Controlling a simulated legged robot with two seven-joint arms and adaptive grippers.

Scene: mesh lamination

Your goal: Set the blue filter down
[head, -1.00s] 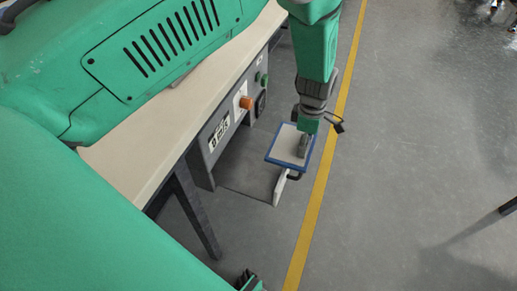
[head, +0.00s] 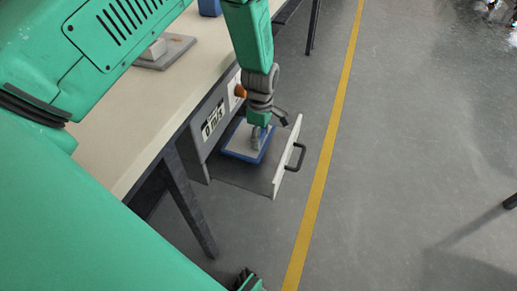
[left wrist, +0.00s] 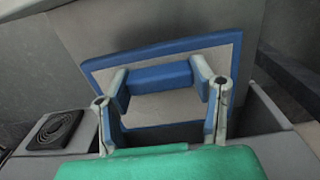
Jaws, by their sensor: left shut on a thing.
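The blue filter (head: 238,150) is a pale flat panel with a blue rim. It is inside or just over the open drawer (head: 245,178) below the bench; whether it touches the drawer floor is hard to tell. My left gripper (head: 256,142) reaches down onto it from above. In the left wrist view the filter's blue rim (left wrist: 165,50) lies across the drawer, and my left gripper (left wrist: 160,88) is shut on its raised blue grip bar (left wrist: 160,77). My right gripper does not show.
The drawer front (head: 287,155) with its dark handle (head: 296,157) stands pulled out to the right. The bench (head: 130,120) carries a grey device (head: 163,52) and a blue item (head: 209,7). An orange knob (head: 239,90) sits beside the display.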

